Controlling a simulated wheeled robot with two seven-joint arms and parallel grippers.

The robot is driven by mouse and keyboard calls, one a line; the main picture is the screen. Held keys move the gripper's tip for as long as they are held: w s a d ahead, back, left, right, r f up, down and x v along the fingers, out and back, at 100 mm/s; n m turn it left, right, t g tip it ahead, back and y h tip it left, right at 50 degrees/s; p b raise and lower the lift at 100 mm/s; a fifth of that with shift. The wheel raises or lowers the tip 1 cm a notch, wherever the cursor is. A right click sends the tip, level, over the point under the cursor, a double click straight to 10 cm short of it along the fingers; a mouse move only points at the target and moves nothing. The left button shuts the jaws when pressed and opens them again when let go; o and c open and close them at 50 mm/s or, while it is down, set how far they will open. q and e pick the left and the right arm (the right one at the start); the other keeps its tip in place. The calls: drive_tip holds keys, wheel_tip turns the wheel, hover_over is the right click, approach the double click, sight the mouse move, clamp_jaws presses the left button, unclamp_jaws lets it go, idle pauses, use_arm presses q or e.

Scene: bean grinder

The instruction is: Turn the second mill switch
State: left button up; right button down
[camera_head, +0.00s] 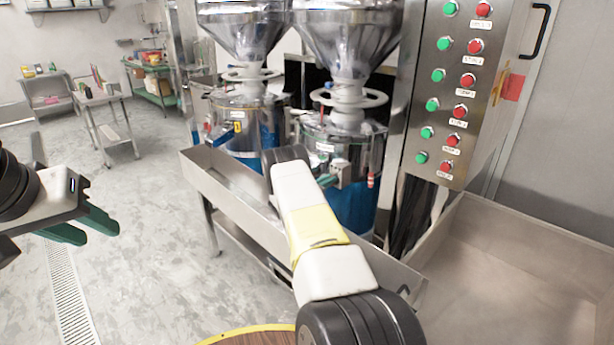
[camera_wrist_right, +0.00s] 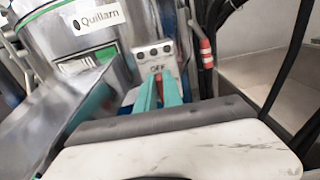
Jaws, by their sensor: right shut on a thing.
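The second mill (camera_head: 345,150) is the right one of two steel mills with blue lower parts. Its grey switch plate (camera_wrist_right: 153,53) shows in the right wrist view, with the word OFF on it. My right gripper (camera_wrist_right: 159,88) has its green fingers at this plate, shut on a small red switch (camera_wrist_right: 159,82) that is mostly hidden between them. In the head view my right arm reaches to the front of the second mill, with the fingers (camera_head: 328,181) partly hidden by the wrist. My left gripper (camera_head: 82,229) is at the far left, open and empty, away from the mills.
The first mill (camera_head: 245,125) stands to the left. A steel trough (camera_head: 235,185) runs in front of both mills. A panel of red and green buttons (camera_head: 450,90) stands to the right, above a steel bin (camera_head: 530,260). Open floor (camera_head: 150,230) lies to the left.

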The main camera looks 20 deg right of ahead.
drive_tip(key=shift+s+d+f+m, duration=0.1)
drive_tip(key=shift+s+f+m, duration=0.2)
drive_tip(key=shift+m, duration=2.65)
drive_tip(key=shift+s+d+f+m, duration=0.15)
drive_tip(key=shift+f+m, duration=0.1)
drive_tip(key=shift+m, duration=2.65)
drive_tip(key=shift+s+f+m, duration=0.25)
drive_tip(key=shift+f+m, duration=0.05)
drive_tip(key=shift+m, duration=2.65)
drive_tip(key=c, duration=1.5)
unclamp_jaws()
drive_tip(key=shift+v, duration=3.9)
